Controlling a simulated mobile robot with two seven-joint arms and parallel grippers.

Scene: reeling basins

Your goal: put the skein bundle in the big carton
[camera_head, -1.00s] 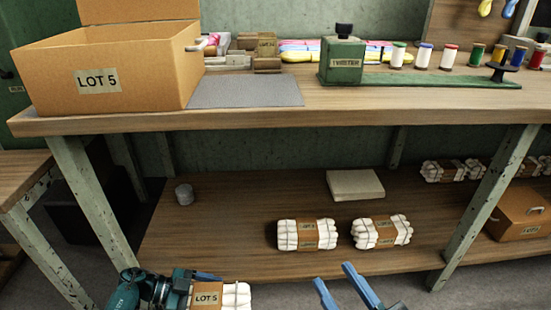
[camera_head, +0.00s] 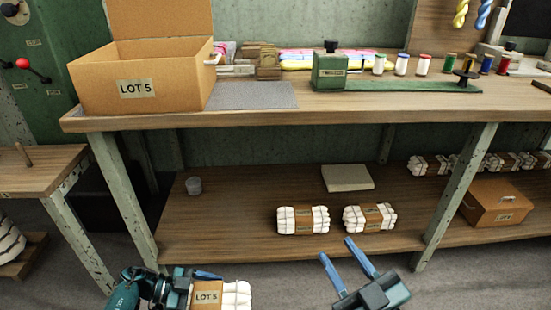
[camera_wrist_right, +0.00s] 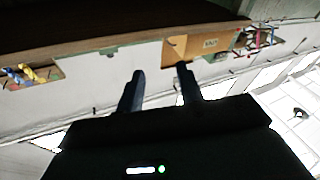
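The skein bundle (camera_head: 236,294), white skeins in a brown band labelled LOT 5, is at the bottom of the head view. My left gripper (camera_head: 206,277) is shut on it; one blue finger shows along its top and the other is hidden. The big carton (camera_head: 160,90), brown and labelled LOT 5, stands open on the left end of the bench, above and beyond the bundle, its back flap up. My right gripper (camera_head: 337,250) is open and empty in front of the lower shelf. The right wrist view shows its two parted fingers (camera_wrist_right: 158,72) with nothing between them.
The bench (camera_head: 270,118) has a grey mat (camera_head: 253,96) and a green winder (camera_head: 330,72) right of the carton. The lower shelf holds two similar bundles (camera_head: 303,220) (camera_head: 369,217) and a small closed carton (camera_head: 497,204). A side table (camera_head: 30,165) stands left.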

